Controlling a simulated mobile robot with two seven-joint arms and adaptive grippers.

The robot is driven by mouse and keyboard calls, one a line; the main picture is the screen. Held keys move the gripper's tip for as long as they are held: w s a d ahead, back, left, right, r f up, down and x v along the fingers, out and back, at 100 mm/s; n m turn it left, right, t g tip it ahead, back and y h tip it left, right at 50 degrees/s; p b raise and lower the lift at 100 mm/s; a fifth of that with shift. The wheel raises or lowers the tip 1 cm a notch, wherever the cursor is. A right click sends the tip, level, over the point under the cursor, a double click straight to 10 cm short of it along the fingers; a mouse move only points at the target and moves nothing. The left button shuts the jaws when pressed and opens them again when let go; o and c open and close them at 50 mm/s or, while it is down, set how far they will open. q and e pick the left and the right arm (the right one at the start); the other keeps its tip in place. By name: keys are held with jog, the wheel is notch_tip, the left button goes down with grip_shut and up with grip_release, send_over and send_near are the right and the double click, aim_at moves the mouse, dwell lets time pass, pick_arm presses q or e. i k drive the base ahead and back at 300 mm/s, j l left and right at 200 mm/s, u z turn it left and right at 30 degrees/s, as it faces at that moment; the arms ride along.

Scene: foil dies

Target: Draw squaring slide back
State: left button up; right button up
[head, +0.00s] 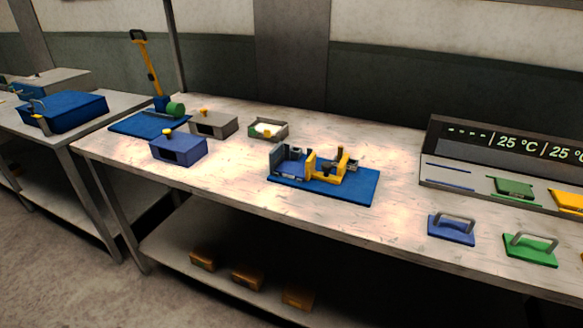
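A squaring fixture stands near the middle of the workbench on a blue base plate (350,190). Its yellow slide (327,174), with an upright yellow handle at its right, sits on the plate. At the plate's left is a grey-blue nest (289,165) with low walls. The slide appears close to the nest; whether they touch is too small to tell. Neither my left gripper nor my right gripper shows in the head view.
A blue box (178,147), a grey box (214,123), a green-edged tray (267,129) and a yellow-levered press (150,70) stand to the left. Blue (451,230) and green (530,249) handled plates lie right, before a display panel (500,140). Bench front is clear.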

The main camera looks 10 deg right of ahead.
aim_at(326, 166)
jog(key=i+j+z, duration=0.2)
jog(key=i+z, duration=0.25)
jog(key=i+j+z, duration=0.45)
jog(key=i+l, duration=0.05)
